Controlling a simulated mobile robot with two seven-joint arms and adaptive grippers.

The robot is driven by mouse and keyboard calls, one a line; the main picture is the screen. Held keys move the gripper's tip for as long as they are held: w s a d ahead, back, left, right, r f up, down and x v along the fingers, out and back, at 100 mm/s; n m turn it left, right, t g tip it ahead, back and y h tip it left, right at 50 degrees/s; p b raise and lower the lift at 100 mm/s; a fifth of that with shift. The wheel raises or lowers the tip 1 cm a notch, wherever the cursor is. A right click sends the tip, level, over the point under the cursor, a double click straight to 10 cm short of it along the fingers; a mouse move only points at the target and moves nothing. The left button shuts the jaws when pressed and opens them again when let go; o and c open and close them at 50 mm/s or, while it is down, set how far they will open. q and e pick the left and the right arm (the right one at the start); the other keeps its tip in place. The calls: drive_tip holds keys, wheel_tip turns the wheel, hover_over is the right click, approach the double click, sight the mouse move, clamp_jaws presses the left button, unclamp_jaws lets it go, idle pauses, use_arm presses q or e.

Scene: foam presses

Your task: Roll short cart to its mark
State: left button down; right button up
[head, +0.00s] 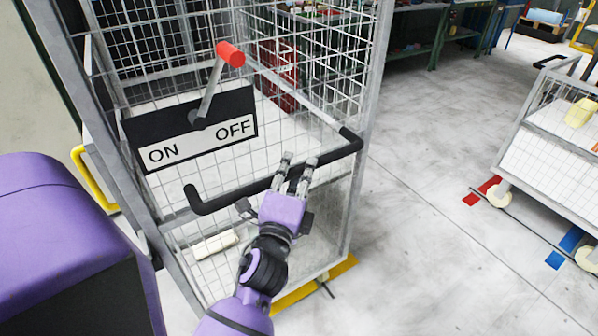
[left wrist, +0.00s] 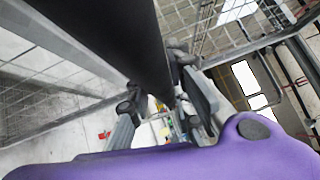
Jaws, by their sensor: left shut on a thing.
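A tall wire-mesh cage cart (head: 360,95) stands close in front of me, with a black push handle (head: 235,194) across its near side. My left gripper (head: 298,168) is at this handle and shut on it. In the left wrist view the black bar (left wrist: 105,35) runs between the fingers (left wrist: 160,105). A shorter mesh cart (head: 515,150) with a white lower panel and a black handle stands at the right, apart from my gripper and cut off by the picture edge. Red (head: 482,190) and blue (head: 566,247) floor marks lie by its wheels. My right gripper is not seen.
A black ON/OFF plate (head: 190,128) with a red-knobbed lever (head: 230,54) is at the tall cart's near side. Yellow floor tape (head: 297,291) shows under its base. Grey floor between the carts is clear. Green-framed benches (head: 437,40) stand behind.

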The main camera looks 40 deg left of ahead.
sight(273, 158)
use_arm(q)
drive_tip(key=a, duration=0.1)
drive_tip(key=w+a, duration=0.1)
drive_tip(key=a, duration=0.1)
drive_tip(key=w+a+r+p, duration=0.1)
drive_tip(key=a, duration=0.2)
drive_tip(key=w+a+f, duration=0.1)
drive_tip(key=a, duration=0.1)
drive_tip(key=w+a, duration=0.1)
drive_tip(key=shift+a+f, duration=0.15)
drive_tip(key=shift+f, duration=0.15)
drive_tip(key=shift+s+d, duration=0.25)
drive_tip(key=shift+d, duration=0.1)
drive_tip(key=c, duration=1.6)
unclamp_jaws()
drive_tip(key=shift+s+d+r, duration=0.15)
drive_tip(key=shift+r, duration=0.1)
drive_tip(key=shift+o, duration=0.2)
drive_tip(key=v, duration=0.7)
drive_tip(key=shift+s, duration=0.1)
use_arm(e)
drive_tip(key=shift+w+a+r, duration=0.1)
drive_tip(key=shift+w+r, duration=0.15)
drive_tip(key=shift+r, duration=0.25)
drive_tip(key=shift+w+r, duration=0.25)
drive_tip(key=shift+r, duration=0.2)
